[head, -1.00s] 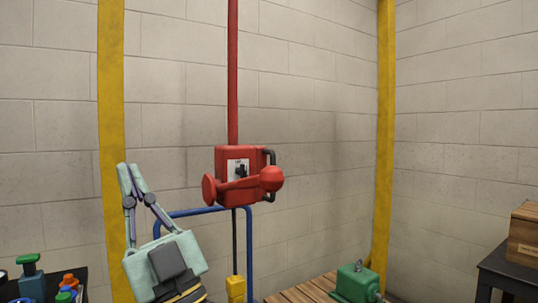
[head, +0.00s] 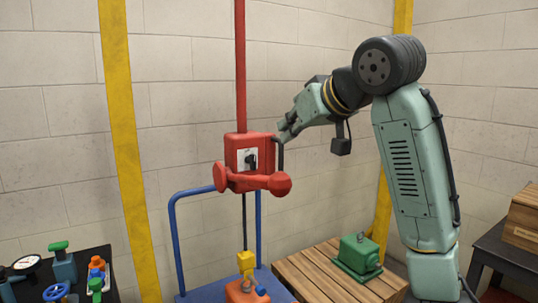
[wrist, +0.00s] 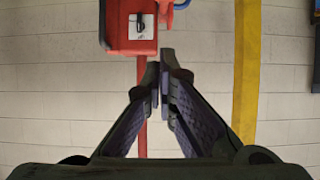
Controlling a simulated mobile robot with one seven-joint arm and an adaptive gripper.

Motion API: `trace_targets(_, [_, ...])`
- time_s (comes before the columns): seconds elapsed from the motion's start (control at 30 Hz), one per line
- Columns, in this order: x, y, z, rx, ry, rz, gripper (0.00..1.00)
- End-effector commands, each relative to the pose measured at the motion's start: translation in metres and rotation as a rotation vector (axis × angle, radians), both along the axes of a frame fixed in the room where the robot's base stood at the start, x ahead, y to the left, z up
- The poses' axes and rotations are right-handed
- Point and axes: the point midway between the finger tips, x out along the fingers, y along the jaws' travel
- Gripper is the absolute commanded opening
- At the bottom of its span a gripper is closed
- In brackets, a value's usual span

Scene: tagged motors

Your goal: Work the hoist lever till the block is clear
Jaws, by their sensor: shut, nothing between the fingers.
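The red hoist (head: 250,155) hangs on a red pole, with a black switch on its white plate. Its red lever (head: 255,182) lies across the lower front and ends in a round red knob (head: 281,184). A yellow hook block (head: 245,261) hangs below on a dark line, at a red motor (head: 243,292) cut off by the lower edge. My gripper (head: 283,133) is at the hoist's upper right, near its dark side handle; contact cannot be told. In the wrist view its fingers (wrist: 163,75) are shut and empty, beside the hoist (wrist: 130,28).
A blue cart (head: 174,240) stands under the hoist. A green motor (head: 358,255) sits on a wooden pallet (head: 322,272) at right. A dark table (head: 30,292) with small parts is at left, and a wooden box (head: 524,218) at far right. Yellow posts (head: 122,130) stand behind.

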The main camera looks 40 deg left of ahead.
Motion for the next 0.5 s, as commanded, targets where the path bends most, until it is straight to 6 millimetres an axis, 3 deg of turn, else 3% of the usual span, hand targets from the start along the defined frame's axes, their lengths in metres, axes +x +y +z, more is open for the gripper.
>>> trace_targets(0.33, [0.001, 0.002, -0.002, 0.0, 0.0, 0.001, 0.0])
trace_targets(0.5, [0.006, 0.018, -0.009, -0.001, 0.001, 0.003, 0.0])
